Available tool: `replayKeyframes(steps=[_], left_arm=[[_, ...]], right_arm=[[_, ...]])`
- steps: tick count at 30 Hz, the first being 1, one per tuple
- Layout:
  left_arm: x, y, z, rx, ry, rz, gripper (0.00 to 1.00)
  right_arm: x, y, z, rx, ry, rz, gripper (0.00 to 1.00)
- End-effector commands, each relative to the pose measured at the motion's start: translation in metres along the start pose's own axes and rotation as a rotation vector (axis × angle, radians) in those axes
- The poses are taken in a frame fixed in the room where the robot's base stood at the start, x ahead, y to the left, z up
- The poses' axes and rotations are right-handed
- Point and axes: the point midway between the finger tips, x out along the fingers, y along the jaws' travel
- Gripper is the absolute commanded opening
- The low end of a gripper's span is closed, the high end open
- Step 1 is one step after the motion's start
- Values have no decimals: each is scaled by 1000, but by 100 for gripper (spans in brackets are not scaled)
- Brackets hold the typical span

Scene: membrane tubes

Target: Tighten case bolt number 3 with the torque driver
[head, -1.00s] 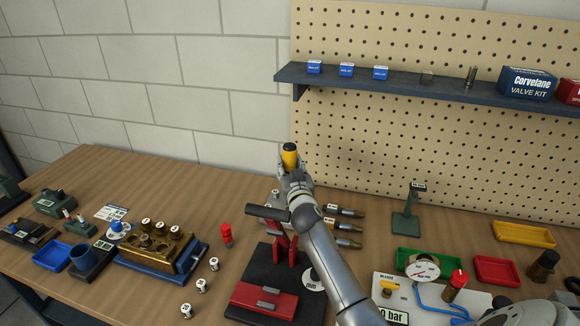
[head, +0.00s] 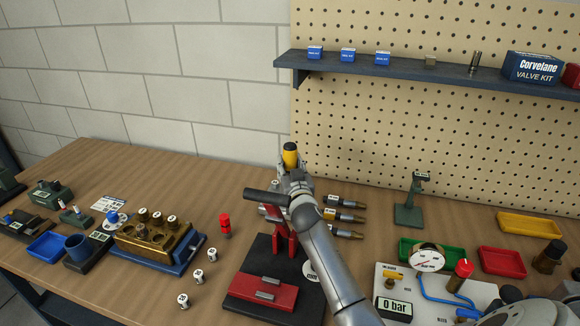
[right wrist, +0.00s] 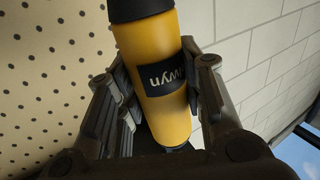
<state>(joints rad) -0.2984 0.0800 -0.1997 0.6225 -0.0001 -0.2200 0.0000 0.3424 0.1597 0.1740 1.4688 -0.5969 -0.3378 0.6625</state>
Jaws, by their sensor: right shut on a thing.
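My right gripper (head: 290,166) is shut on a yellow driver handle with a black end, taken to be the torque driver (head: 290,154). It is held upright above the back of the table, in front of the wall and pegboard edge. In the right wrist view, the fingers of my gripper (right wrist: 163,92) press on both sides of the yellow handle (right wrist: 165,100), which bears a dark label. The driver's tip is hidden. The brass case (head: 133,246) sits on a blue base at the left, with several white-topped bolts on it. Bolt numbers are too small to read. My left gripper is not in view.
A red press-like stand (head: 262,293) is below my right arm. Three loose white-topped pieces (head: 198,277) and a red-capped piece (head: 225,226) lie between it and the case. A gauge panel (head: 393,309) and trays (head: 502,262) are at the right. A shelf (head: 420,72) runs above.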

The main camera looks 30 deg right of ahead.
Motion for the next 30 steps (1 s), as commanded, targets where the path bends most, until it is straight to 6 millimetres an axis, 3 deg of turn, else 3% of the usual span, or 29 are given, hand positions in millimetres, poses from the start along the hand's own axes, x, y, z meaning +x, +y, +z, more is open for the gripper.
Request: replayKeyframes(steps=[30], left_arm=[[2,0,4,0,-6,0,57]], right_arm=[[0,0,0,0,4,-1,7]])
